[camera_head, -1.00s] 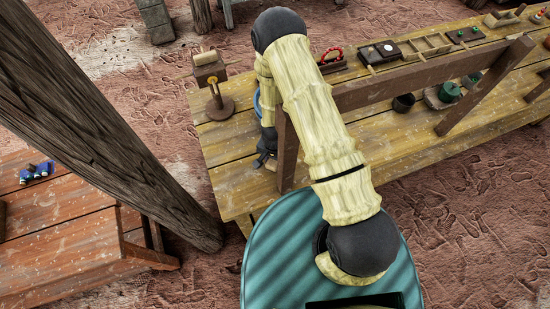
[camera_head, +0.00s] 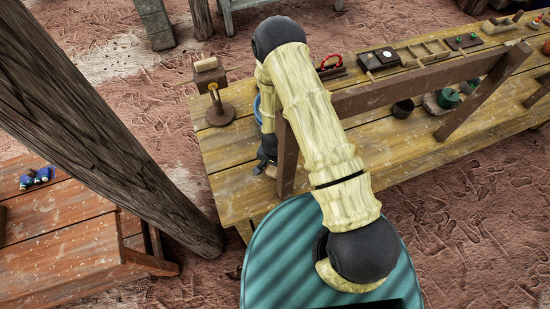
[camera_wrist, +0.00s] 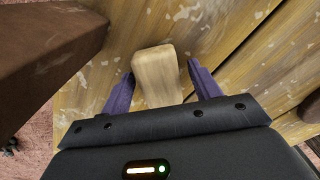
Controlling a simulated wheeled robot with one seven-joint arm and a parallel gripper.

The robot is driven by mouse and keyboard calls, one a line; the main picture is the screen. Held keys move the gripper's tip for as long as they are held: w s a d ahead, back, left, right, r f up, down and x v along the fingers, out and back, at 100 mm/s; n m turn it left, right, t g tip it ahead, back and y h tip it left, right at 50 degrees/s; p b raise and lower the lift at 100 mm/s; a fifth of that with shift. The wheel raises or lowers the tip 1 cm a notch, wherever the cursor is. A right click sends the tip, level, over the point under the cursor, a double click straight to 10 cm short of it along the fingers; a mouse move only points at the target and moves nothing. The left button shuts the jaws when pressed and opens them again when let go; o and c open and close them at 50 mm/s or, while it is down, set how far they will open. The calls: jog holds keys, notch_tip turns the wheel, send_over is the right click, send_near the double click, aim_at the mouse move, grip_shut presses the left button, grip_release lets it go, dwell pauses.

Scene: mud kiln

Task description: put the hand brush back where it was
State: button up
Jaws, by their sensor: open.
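A pale wooden block (camera_wrist: 157,75), which looks like the hand brush or its handle, lies on the yellow wooden bench (camera_wrist: 210,50) in the wrist view. Its bristles cannot be made out. My gripper (camera_wrist: 160,74) is open, with one purple finger on each side of the block; whether they touch it is unclear. In the head view my gripper (camera_head: 264,161) is low over the bench's near left end, partly hidden by my arm. A small pale part of the block (camera_head: 271,171) shows beside it.
A brown wooden frame (camera_head: 420,82) stands on the bench just right of my gripper; its post (camera_wrist: 45,45) is close in the wrist view. A wooden stand (camera_head: 219,112), a blue round thing (camera_head: 257,108) and dark pots (camera_head: 402,108) are also there. A thick post (camera_head: 110,130) rises left.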

notch_tip(320, 180, up, 12)
jog(key=b, duration=0.3)
dwell(0.4)
dwell(0.5)
